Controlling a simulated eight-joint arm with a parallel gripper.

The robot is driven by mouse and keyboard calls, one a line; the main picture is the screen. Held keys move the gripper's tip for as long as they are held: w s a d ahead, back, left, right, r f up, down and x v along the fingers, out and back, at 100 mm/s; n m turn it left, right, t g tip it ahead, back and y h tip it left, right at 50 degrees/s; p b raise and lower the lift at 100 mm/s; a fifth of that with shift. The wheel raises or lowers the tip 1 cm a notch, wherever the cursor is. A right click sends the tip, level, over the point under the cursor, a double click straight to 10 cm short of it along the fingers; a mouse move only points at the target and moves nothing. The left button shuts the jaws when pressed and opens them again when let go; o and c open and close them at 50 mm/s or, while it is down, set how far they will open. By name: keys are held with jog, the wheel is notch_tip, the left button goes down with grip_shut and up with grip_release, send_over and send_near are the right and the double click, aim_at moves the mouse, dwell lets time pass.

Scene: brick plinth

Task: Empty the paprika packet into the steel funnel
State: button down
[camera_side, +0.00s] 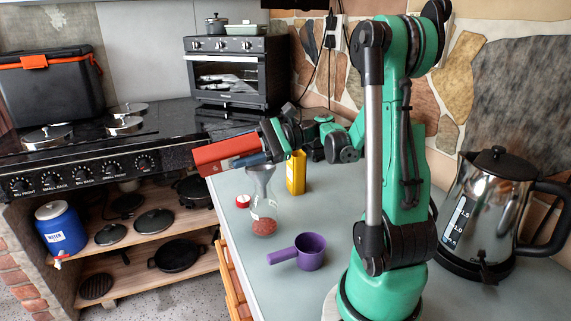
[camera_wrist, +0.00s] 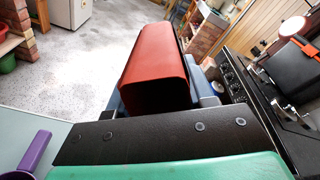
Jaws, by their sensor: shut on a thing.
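The red paprika packet (camera_side: 228,150) is held on its side, almost level, above and left of the glass bottle. In the wrist view the packet (camera_wrist: 155,62) shows a dark end towards the camera. My gripper (camera_side: 252,158) is shut on it; in the wrist view the gripper (camera_wrist: 165,100) is partly hidden by the packet. The steel funnel (camera_side: 260,170) seems to sit in the mouth of the clear bottle (camera_side: 264,205), just below my gripper. Reddish powder (camera_side: 264,227) lies in the bottle's bottom. I cannot see inside the funnel or any powder falling.
A steel kettle (camera_side: 488,210) stands at the right. A black stove (camera_side: 90,150) is at the left.

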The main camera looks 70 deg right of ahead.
aim_at(257, 135)
jog(key=shift+s+d+r+t+y, duration=0.1)
jog(key=shift+d+r+t+y, duration=0.1)
jog(key=shift+t+y, duration=0.3)
jog(key=shift+s+d+r+t+y+p, duration=0.15)
jog(key=shift+r+t+y+p, duration=0.3)
jog(key=shift+r, duration=0.5)
jog(key=shift+s+d+r+t+y+p, duration=0.15)
jog(key=shift+s+r+t+y+p, duration=0.05)
jog(key=shift+t+y, duration=0.5)
jog(key=shift+s+d+r+t+y+p, duration=0.15)
jog(key=shift+s+t+y, duration=0.05)
jog(key=shift+t+y, duration=0.4)
dwell(2.8)
jog(key=shift+s+d+r+t+y, duration=0.2)
jog(key=shift+r+t+y, duration=0.25)
jog(key=shift+r+t, duration=0.25)
dwell(1.8)
